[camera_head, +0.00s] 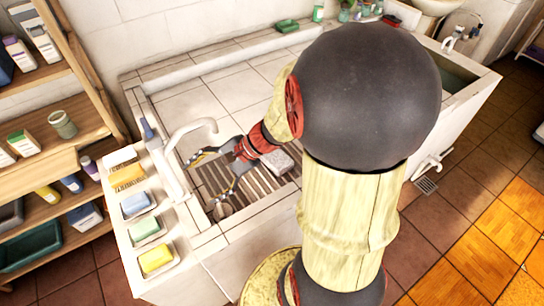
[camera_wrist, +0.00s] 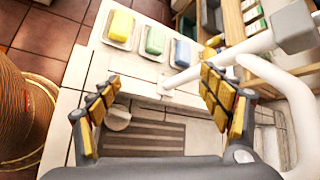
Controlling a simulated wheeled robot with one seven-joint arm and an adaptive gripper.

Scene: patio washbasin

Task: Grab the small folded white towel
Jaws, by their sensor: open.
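A small pale, speckled block (camera_head: 277,160) lies on the brown slatted rack in the basin, just right of my gripper and partly hidden by it. It may be the folded white towel, but I cannot tell for sure. My gripper (camera_head: 210,178) is open and empty above the rack, its fingers spread apart. In the wrist view my gripper (camera_wrist: 163,90) shows both fingers wide open with nothing between them. A small rounded pale thing (camera_wrist: 118,118) lies beside the slats there, near the left finger; it also shows in the head view (camera_head: 222,210).
A white faucet (camera_head: 190,135) rises at the basin's left edge, close to my gripper. Soap dishes with yellow (camera_head: 157,258), green (camera_head: 146,228) and blue (camera_head: 136,204) bars line the left ledge. A wooden shelf (camera_head: 60,160) stands farther left. The basin's tiled back is clear.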

